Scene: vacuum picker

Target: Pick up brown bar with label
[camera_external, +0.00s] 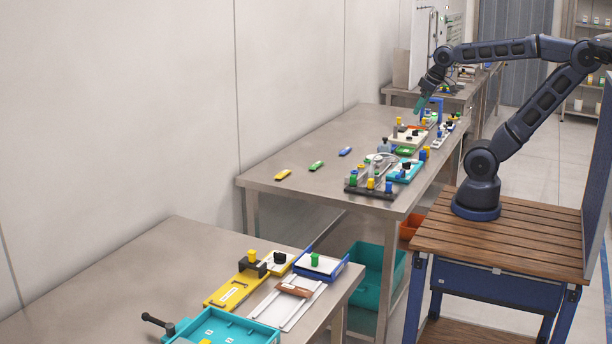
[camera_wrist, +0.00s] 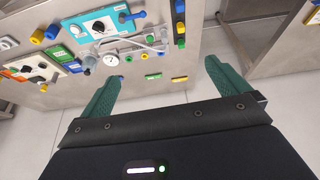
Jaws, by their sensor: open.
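A brown bar (camera_external: 294,290) lies across a pale grey slotted plate (camera_external: 288,306) on the near table, in the lower part of the external view. It is too small there to read any label. The bar does not show in the wrist view. My gripper (camera_external: 420,104) is up over the far end of the middle table, well away from the bar. In the wrist view its two green fingers (camera_wrist: 161,70) are spread wide with nothing between them.
The middle table (camera_external: 330,140) carries a teal tray (camera_external: 405,171), several fixtures and small yellow, green and blue bars. Near the brown bar stand a yellow plate (camera_external: 232,290), a blue-sided tray (camera_external: 338,267) and a teal bin (camera_external: 262,336). Bare metal lies left on the near table.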

